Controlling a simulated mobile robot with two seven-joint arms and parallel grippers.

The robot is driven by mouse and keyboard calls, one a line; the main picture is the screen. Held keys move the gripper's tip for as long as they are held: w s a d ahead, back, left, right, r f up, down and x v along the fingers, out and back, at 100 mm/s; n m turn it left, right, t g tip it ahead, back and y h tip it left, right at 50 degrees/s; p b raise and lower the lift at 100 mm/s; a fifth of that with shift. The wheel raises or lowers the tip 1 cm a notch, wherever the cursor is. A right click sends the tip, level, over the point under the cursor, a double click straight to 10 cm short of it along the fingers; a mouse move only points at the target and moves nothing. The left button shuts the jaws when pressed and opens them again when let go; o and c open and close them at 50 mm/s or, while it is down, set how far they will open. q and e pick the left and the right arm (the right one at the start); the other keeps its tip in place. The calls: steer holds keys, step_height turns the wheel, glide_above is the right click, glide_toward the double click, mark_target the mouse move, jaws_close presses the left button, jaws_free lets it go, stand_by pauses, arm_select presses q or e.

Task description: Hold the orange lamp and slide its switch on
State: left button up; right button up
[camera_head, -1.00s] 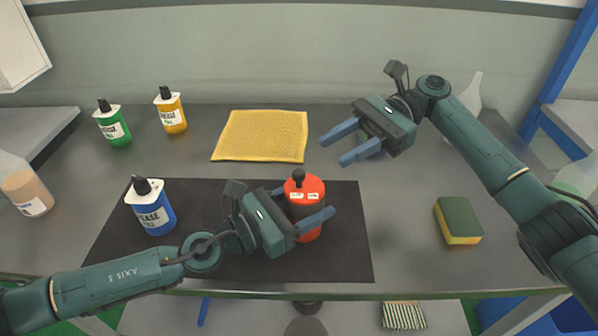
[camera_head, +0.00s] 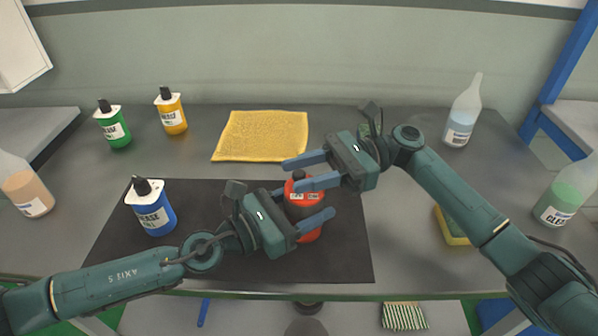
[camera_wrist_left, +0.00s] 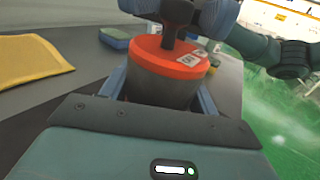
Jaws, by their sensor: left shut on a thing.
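The right hand partly hides the lamp in the head view. I cannot tell whether a finger touches the switch.
A blue bottle (camera_head: 151,208) stands on the mat's left part. Green (camera_head: 112,127) and yellow (camera_head: 171,112) bottles and a yellow cloth (camera_head: 262,136) are behind. A sponge (camera_head: 450,230) is partly hidden under my right arm. Clear bottles stand at both sides.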

steer(key=shift+s+a, duration=0.25)
steer(key=shift+a, duration=0.3)
jaws_close()
